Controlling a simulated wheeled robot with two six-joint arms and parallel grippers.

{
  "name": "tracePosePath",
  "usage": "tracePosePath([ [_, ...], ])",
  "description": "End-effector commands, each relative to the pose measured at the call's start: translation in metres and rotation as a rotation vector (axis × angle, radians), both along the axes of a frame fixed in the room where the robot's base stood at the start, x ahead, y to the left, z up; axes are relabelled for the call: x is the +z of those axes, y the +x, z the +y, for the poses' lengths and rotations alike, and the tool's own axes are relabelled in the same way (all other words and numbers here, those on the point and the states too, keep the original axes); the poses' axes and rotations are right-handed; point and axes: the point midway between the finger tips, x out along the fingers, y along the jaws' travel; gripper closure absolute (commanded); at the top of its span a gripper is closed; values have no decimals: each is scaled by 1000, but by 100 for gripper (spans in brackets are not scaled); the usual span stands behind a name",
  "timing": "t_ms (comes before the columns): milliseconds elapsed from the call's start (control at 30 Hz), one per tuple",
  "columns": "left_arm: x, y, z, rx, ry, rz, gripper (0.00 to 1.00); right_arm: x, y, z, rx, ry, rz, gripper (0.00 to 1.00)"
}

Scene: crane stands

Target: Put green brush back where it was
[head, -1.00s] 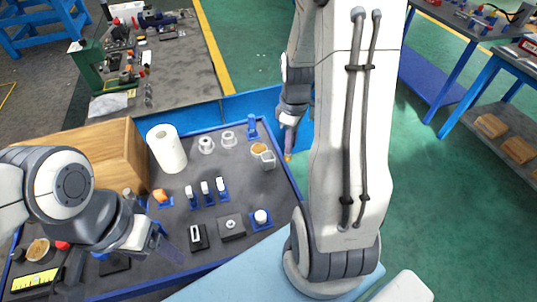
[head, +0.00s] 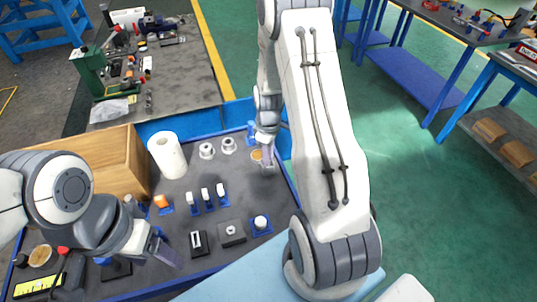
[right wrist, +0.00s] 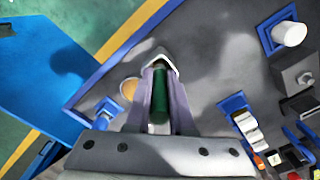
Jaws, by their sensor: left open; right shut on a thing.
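The green brush (right wrist: 160,92) is between the fingers of my right gripper (right wrist: 160,100) in the right wrist view, with its dark green handle pointing down toward the table. A pale grey angular rim (right wrist: 160,58) shows around its far end; I cannot tell whether the brush is inside it. In the head view my right gripper (head: 267,158) is over the back right part of the dark table (head: 215,180), and the brush is mostly hidden there. My left gripper (head: 160,250) is open and empty above the table's front left.
A tan disc (head: 256,155) lies beside my right gripper. A blue holder (head: 251,131) stands behind it, and two grey rings (head: 228,145) to its left. A white roll (head: 167,155), wooden box (head: 90,165) and several blue-based pieces occupy the table's left and middle.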

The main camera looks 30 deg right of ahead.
Motion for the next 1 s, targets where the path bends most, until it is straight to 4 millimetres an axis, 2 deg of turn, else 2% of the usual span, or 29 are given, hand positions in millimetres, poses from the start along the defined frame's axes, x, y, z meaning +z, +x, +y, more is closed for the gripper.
tracePosePath([
  [267,-3,0,0,0,0,0,28,-4,0,0,0,0,0,100],
  [300,-2,0,0,0,0,0,28,-3,0,0,0,0,0,64],
  [333,-2,0,0,0,0,0,28,-3,0,0,0,0,0,52],
  [367,-2,0,0,0,0,0,28,-3,0,0,0,0,0,49],
  [633,-2,0,0,0,0,0,28,-2,0,0,1,0,0,49],
  [767,0,0,0,0,0,0,28,5,1,0,1,0,-1,49],
  [867,-2,0,0,0,0,0,28,19,1,0,1,-2,-5,49],
  [1000,-4,0,0,0,0,0,28,49,2,0,0,-3,-7,49],
])
